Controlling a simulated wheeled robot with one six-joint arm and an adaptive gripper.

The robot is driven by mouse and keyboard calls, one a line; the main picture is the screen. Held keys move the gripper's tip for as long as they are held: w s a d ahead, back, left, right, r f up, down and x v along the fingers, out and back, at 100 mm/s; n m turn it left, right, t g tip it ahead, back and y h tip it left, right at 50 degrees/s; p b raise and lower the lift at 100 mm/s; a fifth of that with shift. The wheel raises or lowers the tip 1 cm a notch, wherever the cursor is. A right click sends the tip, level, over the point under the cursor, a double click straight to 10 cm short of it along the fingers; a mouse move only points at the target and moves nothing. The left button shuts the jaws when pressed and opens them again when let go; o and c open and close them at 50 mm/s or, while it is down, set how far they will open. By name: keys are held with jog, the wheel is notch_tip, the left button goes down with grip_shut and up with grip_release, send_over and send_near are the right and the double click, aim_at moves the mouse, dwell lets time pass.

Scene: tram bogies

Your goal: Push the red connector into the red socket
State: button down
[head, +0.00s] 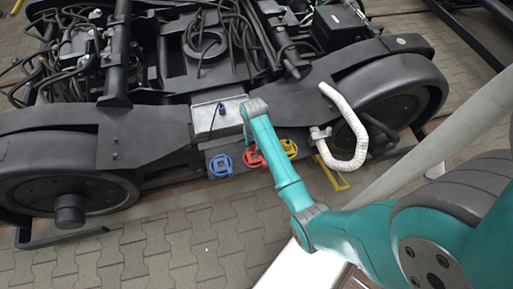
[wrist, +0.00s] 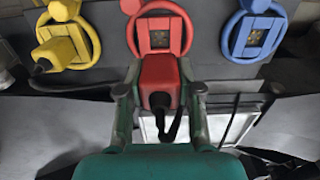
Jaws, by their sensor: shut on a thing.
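The red connector (wrist: 160,78) sits between the two fingers of my gripper (wrist: 160,90), which is shut on it, in the wrist view. A black cable hangs from its rear. The red socket (wrist: 160,22), a round ring with a square face, is just above it in that view. Part of the socket's opening shows above the connector; I cannot tell whether the two touch. In the head view the red socket (head: 251,158) is partly behind my teal arm, and my gripper and the connector cannot be made out.
The blue socket (wrist: 254,32) has an open face. The yellow socket (wrist: 66,42) holds a yellow connector. In the head view a grey metal box (head: 212,112) stands above the sockets and a white hose (head: 355,140) curves at the right. The bogie wheels flank the panel.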

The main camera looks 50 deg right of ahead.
jog(key=shift+d+f, duration=0.1)
jog(key=shift+f, duration=0.05)
jog(key=shift+f, duration=2.75)
jog(key=shift+f, duration=0.4)
dwell(0.4)
jog(key=c, duration=0.7)
grip_release()
notch_tip(320, 180, up, 12)
jog(key=shift+f, duration=0.1)
